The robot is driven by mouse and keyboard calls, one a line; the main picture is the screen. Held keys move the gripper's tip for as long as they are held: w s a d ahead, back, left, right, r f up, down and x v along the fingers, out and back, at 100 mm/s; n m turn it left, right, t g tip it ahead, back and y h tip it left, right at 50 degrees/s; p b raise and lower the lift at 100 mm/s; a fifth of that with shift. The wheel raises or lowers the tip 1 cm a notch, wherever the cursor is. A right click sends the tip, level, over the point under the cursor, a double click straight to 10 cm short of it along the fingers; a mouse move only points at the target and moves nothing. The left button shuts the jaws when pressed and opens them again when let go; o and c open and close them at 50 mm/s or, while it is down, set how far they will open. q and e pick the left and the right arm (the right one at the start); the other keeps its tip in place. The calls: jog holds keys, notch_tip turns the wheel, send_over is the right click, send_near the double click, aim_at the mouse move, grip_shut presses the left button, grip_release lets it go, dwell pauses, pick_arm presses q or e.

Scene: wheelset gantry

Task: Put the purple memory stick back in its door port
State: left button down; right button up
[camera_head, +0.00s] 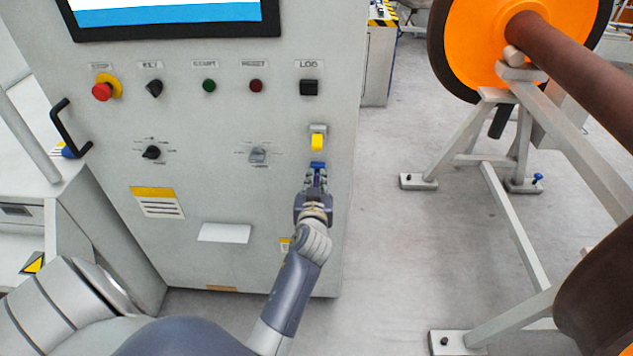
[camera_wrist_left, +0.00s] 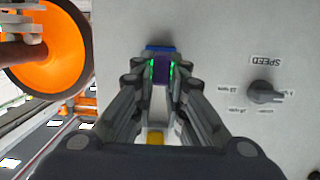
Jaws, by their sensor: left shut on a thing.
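The purple memory stick (camera_head: 317,170) is between the fingertips of my left gripper (camera_head: 317,180), close to the grey cabinet door (camera_head: 225,185). In the left wrist view the stick (camera_wrist_left: 161,70) is upright between the shut fingers (camera_wrist_left: 161,72). A blue piece (camera_head: 317,163) shows just beyond the fingertips; I cannot tell whether it belongs to the stick or the door. A yellow part on a grey mount (camera_head: 317,142) is on the door just above. The port opening is not visible, and I cannot tell whether the stick touches it. My right gripper is not in view.
The door carries a red emergency button (camera_head: 102,91), several knobs and buttons, a black handle (camera_head: 72,128) and a screen (camera_head: 175,12). A metal stand (camera_head: 520,215) with an orange wheel (camera_head: 475,45) is at the right. Open floor (camera_head: 395,245) lies between.

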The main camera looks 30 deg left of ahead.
aim_at(317, 147)
pick_arm(q)
jog(key=shift+r+x, duration=0.15)
jog(key=shift+x, duration=0.55)
jog(key=shift+r+x, duration=0.15)
jog(key=shift+x, duration=0.5)
dwell(0.3)
jog(key=c, duration=1.5)
grip_release()
jog(key=shift+c, duration=0.2)
notch_tip(317, 147, up, 10)
